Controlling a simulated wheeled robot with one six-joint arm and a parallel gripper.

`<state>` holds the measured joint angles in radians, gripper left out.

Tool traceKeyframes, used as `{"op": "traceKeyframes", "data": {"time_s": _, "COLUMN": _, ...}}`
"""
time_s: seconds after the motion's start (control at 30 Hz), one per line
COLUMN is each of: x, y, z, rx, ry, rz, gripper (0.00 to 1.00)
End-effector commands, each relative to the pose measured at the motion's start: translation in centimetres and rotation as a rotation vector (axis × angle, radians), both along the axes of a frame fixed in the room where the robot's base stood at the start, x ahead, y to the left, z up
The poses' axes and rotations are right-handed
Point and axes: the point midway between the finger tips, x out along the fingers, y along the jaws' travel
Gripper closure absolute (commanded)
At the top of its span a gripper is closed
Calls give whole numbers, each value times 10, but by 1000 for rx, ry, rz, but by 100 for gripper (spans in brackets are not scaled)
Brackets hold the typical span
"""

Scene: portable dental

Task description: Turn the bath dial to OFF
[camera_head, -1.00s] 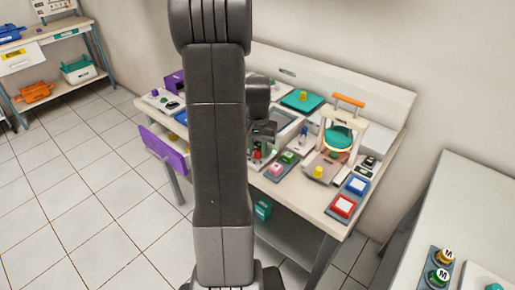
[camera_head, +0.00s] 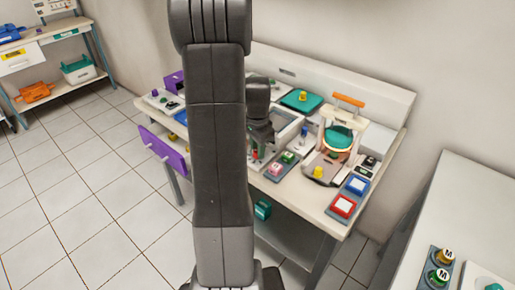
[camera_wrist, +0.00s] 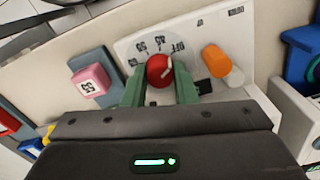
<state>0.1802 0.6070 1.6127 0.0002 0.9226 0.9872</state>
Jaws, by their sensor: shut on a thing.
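The bath dial (camera_wrist: 158,70) is a round red knob with a white mark, on a pale panel (camera_wrist: 215,20) printed with numbers and OFF. OFF (camera_wrist: 178,47) lies just above and right of the knob in the wrist view. My gripper (camera_wrist: 159,82) has its two green fingers on either side of the knob and is shut on it. The white mark tilts up and right; which label it meets is hard to tell. In the head view my gripper (camera_head: 262,138) is over the bench, and my arm hides part of the area.
An orange knob (camera_wrist: 215,60) stands close right of the fingers. A pink block marked 55 (camera_wrist: 91,80) lies to the left. On the bench (camera_head: 315,212) are red and blue framed buttons and an orange-handled stand (camera_head: 347,102). A purple drawer front (camera_head: 163,151) juts out left.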

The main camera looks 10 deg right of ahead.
Motion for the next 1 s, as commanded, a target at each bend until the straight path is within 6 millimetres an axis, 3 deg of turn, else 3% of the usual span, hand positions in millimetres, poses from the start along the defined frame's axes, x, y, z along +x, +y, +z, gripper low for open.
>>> {"op": "traceKeyframes", "data": {"time_s": 0.5, "x": 1, "y": 0, "z": 1, "rx": -2, "ry": -4, "rz": -19, "gripper": 97}}
{"op": "traceKeyframes", "data": {"time_s": 0.53, "x": 1, "y": 0, "z": 1, "rx": -1, "ry": -4, "rz": -19, "gripper": 71}}
{"op": "traceKeyframes", "data": {"time_s": 0.63, "x": 1, "y": 0, "z": 1, "rx": -1, "ry": -3, "rz": -19, "gripper": 53}}
{"op": "traceKeyframes", "data": {"time_s": 1.0, "x": 1, "y": 0, "z": 6, "rx": -1, "ry": -4, "rz": -18, "gripper": 53}}
